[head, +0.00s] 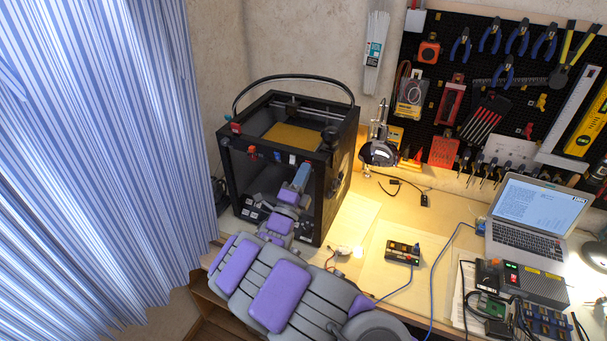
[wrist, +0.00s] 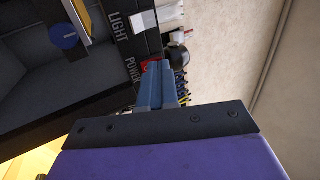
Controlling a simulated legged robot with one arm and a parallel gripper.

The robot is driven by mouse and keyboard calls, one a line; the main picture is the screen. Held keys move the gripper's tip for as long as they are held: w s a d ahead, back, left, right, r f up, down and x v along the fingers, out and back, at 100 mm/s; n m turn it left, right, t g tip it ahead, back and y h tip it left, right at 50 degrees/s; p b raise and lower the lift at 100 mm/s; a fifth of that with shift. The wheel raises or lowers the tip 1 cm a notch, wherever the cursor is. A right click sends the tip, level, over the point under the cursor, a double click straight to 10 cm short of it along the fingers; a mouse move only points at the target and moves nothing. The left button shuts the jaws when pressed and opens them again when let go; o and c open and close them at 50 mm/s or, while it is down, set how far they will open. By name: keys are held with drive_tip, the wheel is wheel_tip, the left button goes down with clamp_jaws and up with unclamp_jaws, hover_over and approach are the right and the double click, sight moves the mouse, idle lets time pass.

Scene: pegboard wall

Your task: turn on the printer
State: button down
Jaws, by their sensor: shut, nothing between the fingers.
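The printer is a black box-shaped machine (head: 347,140) at the back left of the desk, with a yellow plate inside its top. My gripper (head: 305,166) is at its upper front edge, with blue fingers. In the wrist view my gripper (wrist: 155,68) is shut and empty, its tips at the black front panel beside the POWER label (wrist: 132,70). A red switch (wrist: 150,62) shows in part at the fingertips, which hide the rest of it. I cannot tell whether they touch it. A white switch (wrist: 143,21) sits beside the LIGHT label (wrist: 118,27).
A lamp (head: 379,153) stands right of the printer. A small black box (head: 402,252) with cables and a laptop (head: 530,218) lie farther right. A striped curtain (head: 100,150) hangs on the left. The desk just right of the printer is mostly clear.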

drive_tip(key=shift+w+a, duration=0.15)
drive_tip(key=shift+a, duration=0.15)
